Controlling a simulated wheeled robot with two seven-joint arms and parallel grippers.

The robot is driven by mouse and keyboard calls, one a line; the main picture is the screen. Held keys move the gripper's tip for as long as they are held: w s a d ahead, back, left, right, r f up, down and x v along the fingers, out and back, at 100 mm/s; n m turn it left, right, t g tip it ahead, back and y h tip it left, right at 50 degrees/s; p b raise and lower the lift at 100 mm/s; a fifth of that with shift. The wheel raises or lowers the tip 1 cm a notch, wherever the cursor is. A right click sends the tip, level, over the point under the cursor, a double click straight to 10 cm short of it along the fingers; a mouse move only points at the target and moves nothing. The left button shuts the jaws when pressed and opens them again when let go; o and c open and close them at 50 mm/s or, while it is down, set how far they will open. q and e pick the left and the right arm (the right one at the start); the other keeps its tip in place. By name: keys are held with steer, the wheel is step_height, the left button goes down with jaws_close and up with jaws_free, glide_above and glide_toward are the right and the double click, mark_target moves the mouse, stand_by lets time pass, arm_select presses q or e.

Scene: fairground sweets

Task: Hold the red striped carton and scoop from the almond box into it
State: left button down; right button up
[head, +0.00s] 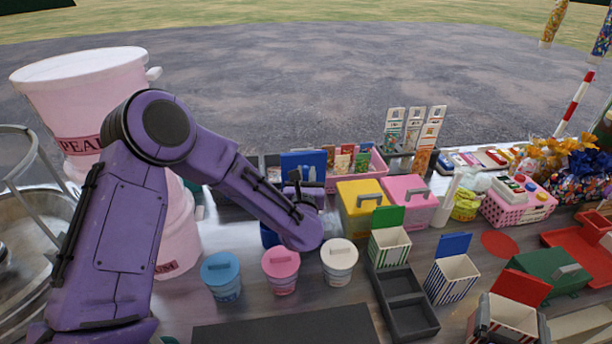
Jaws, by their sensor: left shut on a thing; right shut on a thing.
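The red striped carton (512,318) stands at the bottom right, its red lid flap (523,287) raised and its top open. My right gripper (512,334) is shut on it, with dark fingers at both sides; the picture's edge cuts it off. My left gripper (304,193) is at a blue box with a raised lid (304,164) in the back row. It is shut on what seems to be the scoop, which my wrist and the gripper hide. I cannot read which box holds almonds, nor see inside the blue one.
Yellow (362,203) and pink (410,202) boxes stand right of the blue one. Blue-lidded (221,276), pink-lidded (281,270) and cream-lidded (339,262) tubs stand in front. Green (389,247) and blue striped (452,278) cartons and a dark tray (411,320) lie between my grippers.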

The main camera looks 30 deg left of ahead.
mark_target(523, 286)
arm_select(q)
steer(key=shift+w+f, duration=0.2)
arm_select(e)
steer(key=shift+w+f, duration=0.15)
steer(key=shift+f, duration=0.05)
arm_select(q)
steer(key=shift+r+p, duration=0.3)
arm_select(e)
steer(key=shift+r, duration=0.2)
arm_select(q)
step_height(523, 286, up, 3)
steer(key=shift+s+f+p, duration=0.1)
steer(key=shift+f+p, duration=0.1)
steer(key=shift+p, duration=0.6)
arm_select(e)
steer(key=shift+r, duration=0.85)
arm_select(q)
steer(key=shift+r+p, duration=0.95)
steer(key=shift+r, duration=0.6)
arm_select(e)
steer(key=shift+r, duration=0.9)
steer(key=shift+r+p, duration=0.7)
steer(key=shift+r, duration=0.05)
arm_select(q)
step_height(523, 286, up, 3)
steer(key=shift+f, duration=0.2)
arm_select(e)
steer(key=shift+f, duration=0.1)
